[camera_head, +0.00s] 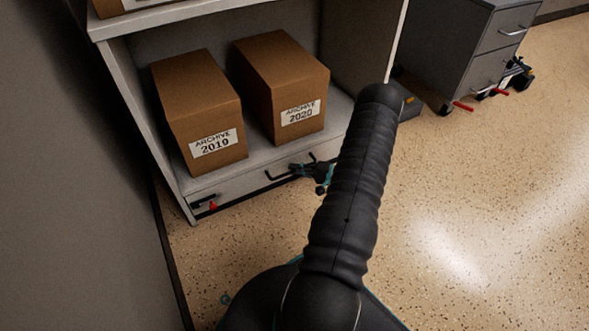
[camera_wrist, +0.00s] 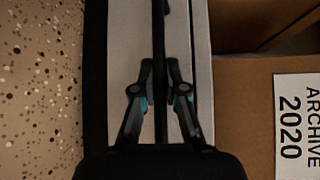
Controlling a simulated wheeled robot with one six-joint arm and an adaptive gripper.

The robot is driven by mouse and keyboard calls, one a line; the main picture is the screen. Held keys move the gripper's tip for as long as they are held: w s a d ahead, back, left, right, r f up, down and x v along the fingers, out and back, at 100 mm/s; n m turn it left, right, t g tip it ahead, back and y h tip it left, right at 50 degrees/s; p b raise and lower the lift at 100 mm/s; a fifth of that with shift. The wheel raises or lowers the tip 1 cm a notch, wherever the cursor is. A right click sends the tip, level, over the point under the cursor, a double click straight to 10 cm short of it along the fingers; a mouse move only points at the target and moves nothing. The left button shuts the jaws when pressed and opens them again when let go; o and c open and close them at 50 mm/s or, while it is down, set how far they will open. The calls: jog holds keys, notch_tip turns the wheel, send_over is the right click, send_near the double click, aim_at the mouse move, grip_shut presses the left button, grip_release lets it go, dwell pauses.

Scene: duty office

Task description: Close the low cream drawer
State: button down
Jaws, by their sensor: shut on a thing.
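The low cream drawer (camera_head: 240,184) is at the bottom of the shelf unit, under the archive boxes. Its dark bar handle (camera_head: 278,176) runs along the front. My gripper (camera_head: 298,169) is at the right part of this handle, and my arm hides the drawer's right end. In the wrist view the handle (camera_wrist: 160,45) runs upright between the two fingers of my gripper (camera_wrist: 160,78), which is shut on it. The cream drawer front (camera_wrist: 125,45) shows on both sides of the bar. I cannot tell how far the drawer stands out.
Two brown boxes, Archive 2019 (camera_head: 200,110) and Archive 2020 (camera_head: 284,88), stand on the shelf above. A small red item (camera_head: 213,206) is at the drawer's lower left. A grey cabinet (camera_head: 480,50) stands at the upper right. Speckled floor (camera_head: 480,190) is clear to the right.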

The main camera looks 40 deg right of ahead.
jog(key=shift+w, duration=0.35)
jog(key=c, duration=1.2)
grip_release()
jog(key=shift+s, duration=0.1)
jog(key=shift+s+d, duration=0.1)
jog(key=v, duration=1.1)
jog(key=shift+s+d, duration=0.15)
jog(key=shift+s, duration=0.2)
jog(key=shift+r, duration=0.1)
